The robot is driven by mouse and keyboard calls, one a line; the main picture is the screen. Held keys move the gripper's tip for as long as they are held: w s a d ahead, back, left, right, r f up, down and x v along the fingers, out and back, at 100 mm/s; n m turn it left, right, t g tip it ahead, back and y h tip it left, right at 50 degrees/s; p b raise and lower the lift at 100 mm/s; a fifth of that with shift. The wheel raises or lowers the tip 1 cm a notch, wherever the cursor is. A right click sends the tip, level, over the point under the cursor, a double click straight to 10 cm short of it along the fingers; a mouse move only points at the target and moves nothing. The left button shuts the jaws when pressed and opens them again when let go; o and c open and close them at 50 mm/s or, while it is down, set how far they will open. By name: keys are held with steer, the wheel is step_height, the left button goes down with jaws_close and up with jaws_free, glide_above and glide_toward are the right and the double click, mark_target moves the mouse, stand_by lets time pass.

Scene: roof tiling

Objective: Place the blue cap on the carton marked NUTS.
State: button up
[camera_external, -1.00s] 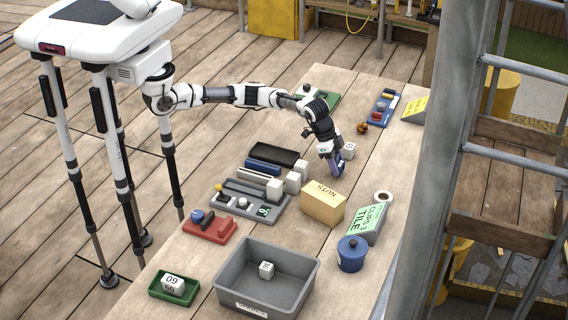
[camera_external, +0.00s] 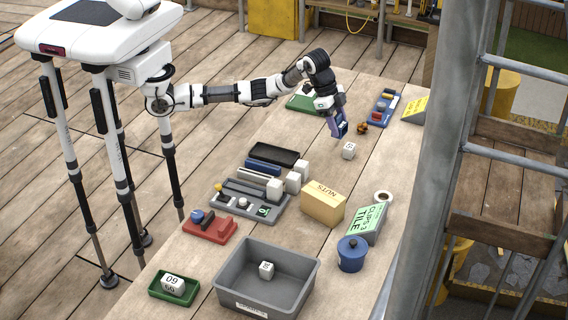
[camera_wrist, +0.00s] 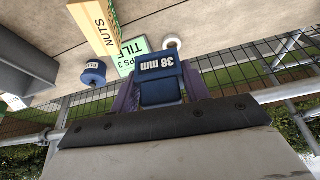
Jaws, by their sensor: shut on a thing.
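My gripper (camera_external: 338,128) is raised over the far part of the table, shut on a dark blue piece. In the wrist view this blue piece (camera_wrist: 160,80) carries a white label, "38 mm", and sits between the purple fingers; I cannot tell if it is the cap. The carton marked NUTS (camera_external: 322,206) is a tan box standing mid-table, with nothing on its top. It also shows at the upper left of the wrist view (camera_wrist: 97,28), apart from my gripper.
A green-labelled clips box (camera_external: 367,222), a white roll (camera_external: 383,196) and a blue lidded pot (camera_external: 351,254) stand right of the carton. A grey tool tray (camera_external: 262,211) and white cubes lie left. A grey bin (camera_external: 225,278) is in front.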

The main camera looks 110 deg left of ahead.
steer(key=d+r+m+h+p, duration=0.1)
steer(key=d+r+m, duration=0.15)
steer(key=d, duration=0.35)
steer(key=d+r+m+p, duration=0.1)
steer(key=d+r+p, duration=0.1)
steer(key=d+r, duration=0.3)
glide_above(326, 194)
steer(key=s, duration=0.2)
steer(key=shift+g, duration=0.3)
steer(key=f, duration=1)
steer(key=f+p, duration=0.1)
steer(key=f, duration=0.4)
steer(key=shift+w+a+f, duration=0.2)
steer(key=shift+a+f, duration=0.1)
steer(key=shift+f, duration=0.05)
steer(key=shift+f+p, duration=0.3)
steer(key=shift+f, duration=2.1)
steer(key=shift+f, duration=0.1)
steer(key=o, duration=1)
steer(key=b+v, duration=0.1)
steer(key=v, duration=1.1)
steer(key=shift+s+a, duration=0.1)
